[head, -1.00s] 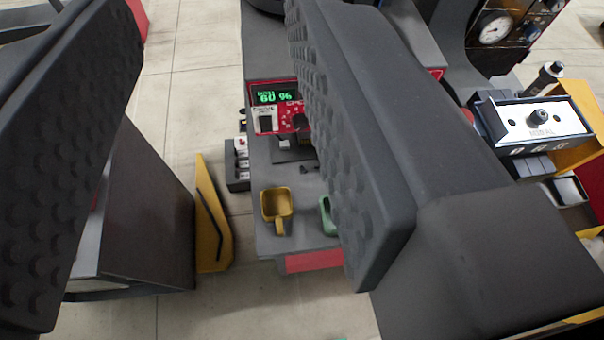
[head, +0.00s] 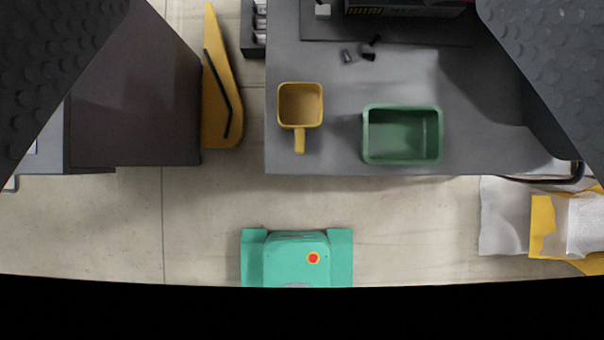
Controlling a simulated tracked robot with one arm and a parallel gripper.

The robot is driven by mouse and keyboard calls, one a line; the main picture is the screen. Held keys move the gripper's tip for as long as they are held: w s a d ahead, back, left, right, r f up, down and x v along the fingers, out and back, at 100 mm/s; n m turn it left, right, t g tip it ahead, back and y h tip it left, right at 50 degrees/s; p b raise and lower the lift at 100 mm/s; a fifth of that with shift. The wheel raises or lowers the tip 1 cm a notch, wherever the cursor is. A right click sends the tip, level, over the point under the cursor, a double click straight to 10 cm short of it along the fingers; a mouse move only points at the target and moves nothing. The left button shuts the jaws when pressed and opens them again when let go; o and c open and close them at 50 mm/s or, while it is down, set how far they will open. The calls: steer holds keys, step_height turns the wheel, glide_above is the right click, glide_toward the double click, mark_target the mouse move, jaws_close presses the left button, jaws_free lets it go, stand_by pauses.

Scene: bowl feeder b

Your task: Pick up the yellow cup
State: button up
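The yellow cup (head: 300,104) stands on the grey table (head: 340,158), near its front left corner. It is square with rounded corners, seen from above, and its handle points toward the table's front edge. My gripper (head: 303,120) is open and empty. Its two dark, studded fingers show at the left and right edges of the picture, with the cup between them in the image. The cup appears well below the fingers, and nothing touches it. The fingertips are partly cut off by the frame.
A green tray (head: 402,160) stands on the table right of the cup. Small black parts (head: 368,56) lie behind. A dark cabinet (head: 135,110) and a yellow panel (head: 220,100) stand to the left. Bare floor (head: 205,220) shows in front of the table.

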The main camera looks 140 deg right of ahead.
step_height(320, 180, down, 13)
steer(key=w+g, duration=0.2)
steer(key=g, duration=0.4)
glide_toward(300, 107)
steer(key=shift+w+d+f+b, duration=0.15)
steer(key=shift+w+f+b, duration=0.45)
steer(key=shift+b, duration=0.1)
steer(key=shift+s+b+x, duration=0.2)
steer(key=shift+b+x, duration=0.4)
steer(key=shift+x, duration=1.95)
steer(key=c, duration=1.2)
